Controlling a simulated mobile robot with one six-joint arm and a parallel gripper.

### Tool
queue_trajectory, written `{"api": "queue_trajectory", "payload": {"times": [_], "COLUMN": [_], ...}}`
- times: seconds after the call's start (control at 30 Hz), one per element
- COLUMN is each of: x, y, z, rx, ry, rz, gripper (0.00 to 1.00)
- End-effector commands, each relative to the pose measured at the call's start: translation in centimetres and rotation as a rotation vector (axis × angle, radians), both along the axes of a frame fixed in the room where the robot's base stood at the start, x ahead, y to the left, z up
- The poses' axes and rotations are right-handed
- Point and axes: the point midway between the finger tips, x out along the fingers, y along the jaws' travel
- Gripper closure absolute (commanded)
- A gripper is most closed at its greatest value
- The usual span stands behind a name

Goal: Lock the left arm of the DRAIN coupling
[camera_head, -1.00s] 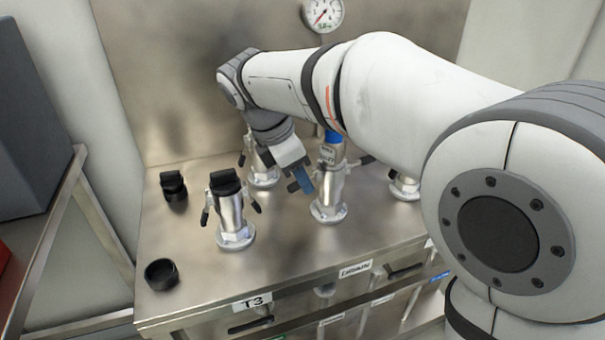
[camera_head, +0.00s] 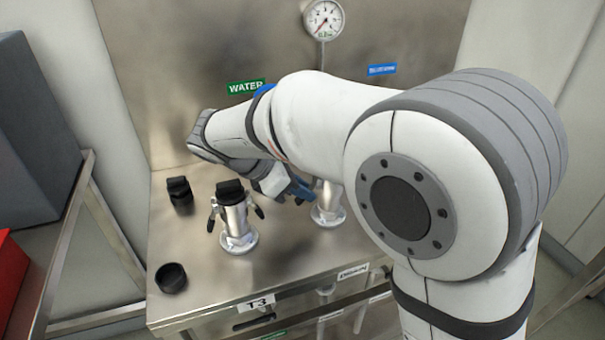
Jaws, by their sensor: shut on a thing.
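The DRAIN coupling (camera_head: 327,212) is a metal cylinder on a round flange, standing behind the DRAIN label (camera_head: 353,271) on the bench's front edge. Its upper part and right side are hidden by my arm. My gripper (camera_head: 302,190), with blue fingers, is at the left side of this coupling, shut on its left arm. A small dark end of that left arm (camera_head: 298,201) shows just below the fingers. Most of the arm is covered, so its exact angle cannot be told.
Another coupling (camera_head: 236,222) with a black cap and two dark arms stands to the left. A black cap (camera_head: 179,192) and a black ring (camera_head: 171,278) lie on the steel bench (camera_head: 205,295). A gauge (camera_head: 323,19) and a WATER label (camera_head: 246,87) are on the back wall.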

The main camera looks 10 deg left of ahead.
Motion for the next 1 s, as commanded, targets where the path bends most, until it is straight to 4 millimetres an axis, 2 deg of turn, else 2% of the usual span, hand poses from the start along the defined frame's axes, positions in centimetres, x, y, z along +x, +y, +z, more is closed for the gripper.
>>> {"api": "queue_trajectory", "payload": {"times": [0.33, 0.37, 0.6, 0.87, 1.0], "x": [0.0, 0.0, 0.1, 0.1, 0.1], "y": [0.0, 0.0, 0.0, -0.1, -0.1], "z": [-0.1, -0.1, -0.1, 0.1, 1.5], "rx": [-0.018, -0.018, -0.017, -0.016, -0.015], "ry": [-0.013, -0.013, -0.012, -0.013, -0.014], "rz": [0.001, 0.001, 0.0, 0.0, -0.001], "gripper": [1.0, 0.8, 0.61, 0.6, 0.6]}}
